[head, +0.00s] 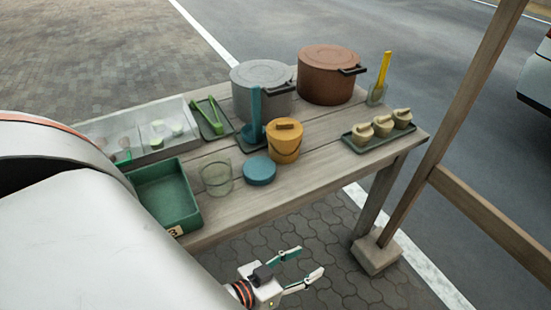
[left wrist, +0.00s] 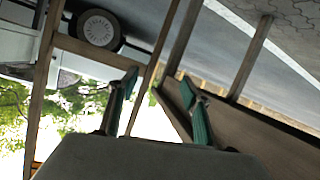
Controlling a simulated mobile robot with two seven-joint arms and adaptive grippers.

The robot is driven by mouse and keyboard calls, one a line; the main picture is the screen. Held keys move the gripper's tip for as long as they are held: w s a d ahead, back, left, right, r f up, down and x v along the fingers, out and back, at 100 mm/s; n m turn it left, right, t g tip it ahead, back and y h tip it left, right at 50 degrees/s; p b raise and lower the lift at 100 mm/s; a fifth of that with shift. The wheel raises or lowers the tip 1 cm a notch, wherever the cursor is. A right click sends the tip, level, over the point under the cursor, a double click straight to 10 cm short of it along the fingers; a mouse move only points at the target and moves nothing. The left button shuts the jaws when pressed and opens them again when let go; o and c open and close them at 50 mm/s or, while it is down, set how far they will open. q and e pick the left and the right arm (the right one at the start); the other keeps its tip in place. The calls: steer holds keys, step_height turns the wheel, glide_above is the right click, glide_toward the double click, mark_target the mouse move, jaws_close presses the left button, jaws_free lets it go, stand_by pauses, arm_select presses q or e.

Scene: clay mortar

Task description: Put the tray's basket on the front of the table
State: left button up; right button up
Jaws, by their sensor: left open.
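Three small beige baskets with rounded tops stand in a row on a dark green tray at the table's right end: a left one (head: 363,135), a middle one (head: 383,126) and a right one (head: 402,118). The tray (head: 356,148) lies flat on the wooden table (head: 305,176). My left gripper (head: 311,260) is open and empty, off the table's near edge and over the paving. Its two spread fingers also show in the left wrist view (left wrist: 158,79), with nothing between them. My right gripper is not in view.
A yellow lidded bucket (head: 284,142), blue round lid (head: 259,171), glass (head: 216,177) and green bin (head: 165,196) stand left of the tray. Grey (head: 262,90) and brown (head: 328,75) pots stand behind. Bare boards lie along the near edge. A wooden post (head: 436,125) rises at right.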

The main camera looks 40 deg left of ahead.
arm_select(q)
steer(key=s+a+f+m+g+y, duration=0.2)
steer(key=s+a+f+m+g, duration=0.15)
steer(key=s+f, duration=0.35)
steer(key=shift+n+t, duration=0.25)
steer(key=r+p, duration=0.1)
steer(key=p, duration=0.1)
steer(key=r+p, duration=0.2)
steer(key=p, duration=0.1)
steer(key=w+r+p, duration=0.1)
steer(key=p, duration=0.1)
steer(key=shift+d+r, duration=0.3)
steer(key=shift+r, duration=0.05)
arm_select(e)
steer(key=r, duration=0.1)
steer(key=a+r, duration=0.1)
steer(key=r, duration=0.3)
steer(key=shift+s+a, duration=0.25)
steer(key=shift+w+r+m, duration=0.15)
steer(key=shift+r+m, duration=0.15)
